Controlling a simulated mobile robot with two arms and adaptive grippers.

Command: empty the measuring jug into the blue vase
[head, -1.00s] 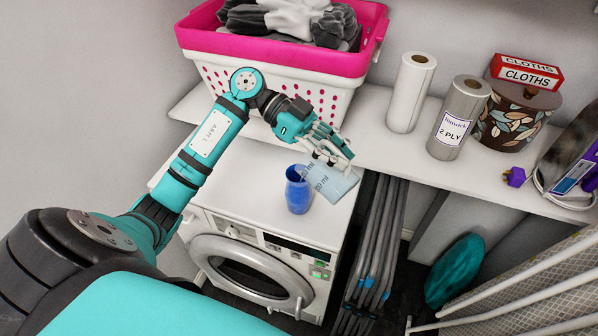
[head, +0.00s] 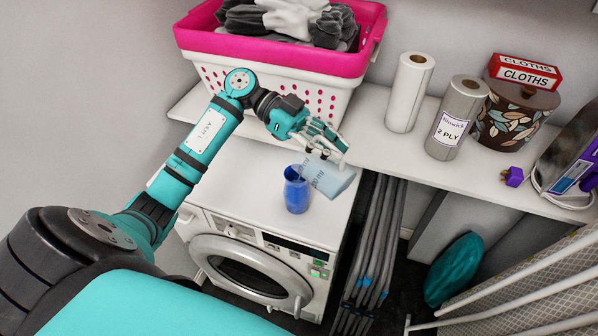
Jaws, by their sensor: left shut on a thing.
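The blue vase (head: 297,194) stands upright on top of the white dryer (head: 245,190). My left gripper (head: 328,152) is shut on the clear measuring jug (head: 331,178), which has printed ml marks. The jug is tilted, with its left end close to the vase's mouth at the upper right. I cannot tell whether the jug touches the vase, or whether liquid is flowing. The jug's upper part is partly hidden by the gripper fingers. My right gripper is not in view.
A pink and white laundry basket (head: 270,60) stands on the shelf (head: 395,160) behind. Two paper rolls (head: 409,92) (head: 457,118), a leaf-patterned pot (head: 512,120) and a red cloths box (head: 525,71) stand to the right. Grey folded poles (head: 376,245) stand beside the dryer.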

